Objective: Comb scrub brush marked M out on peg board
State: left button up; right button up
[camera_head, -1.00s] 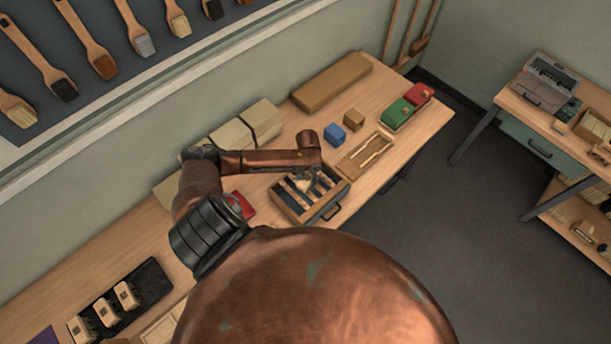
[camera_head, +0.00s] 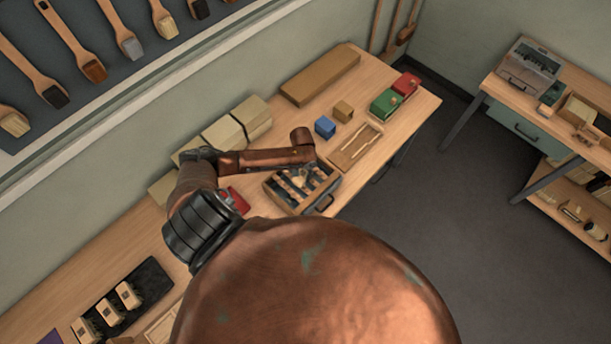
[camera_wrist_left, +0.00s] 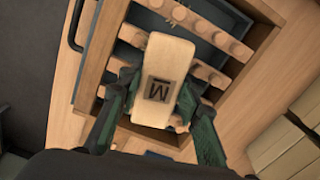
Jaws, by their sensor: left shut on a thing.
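The scrub brush marked M (camera_wrist_left: 171,52) is a pale wooden block with a dark M in a square on its upper face. My left gripper (camera_wrist_left: 158,85) is shut on it, one green-black finger along each side. The brush is over the peg board (camera_wrist_left: 91,75), a wooden-framed dark tray with rows of wooden pegs. Its bristles are hidden below, so I cannot tell how deep they sit among the pegs. The peg board (camera_head: 275,192) also shows in the head view, with my left gripper (camera_head: 300,180) above it, small and partly unclear. My right gripper is not in view.
Several similar brushes stand on a black mat (camera_head: 150,281) at lower left. A red object (camera_head: 237,200) lies beside the peg board. A shallow wooden tray (camera_head: 356,147), blue block (camera_head: 325,126) and tan block (camera_head: 343,110) lie beyond. Beige blocks (camera_head: 223,135) line the wall side.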

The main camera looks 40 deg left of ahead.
pick_arm(q)
jog(key=shift+a, duration=2.9)
jog(key=shift+d, duration=2.25)
jog(key=shift+s+d, duration=0.15)
jog(key=shift+d, duration=1.65)
jog(key=shift+a, duration=4.05)
jog(key=shift+d, duration=4.05)
jog(key=shift+w+a, duration=0.2)
jog(key=shift+a, duration=1.9)
jog(key=a+r, duration=0.4)
jog(key=r, duration=0.2)
jog(key=shift+w, duration=0.2)
jog(key=shift+d, duration=0.1)
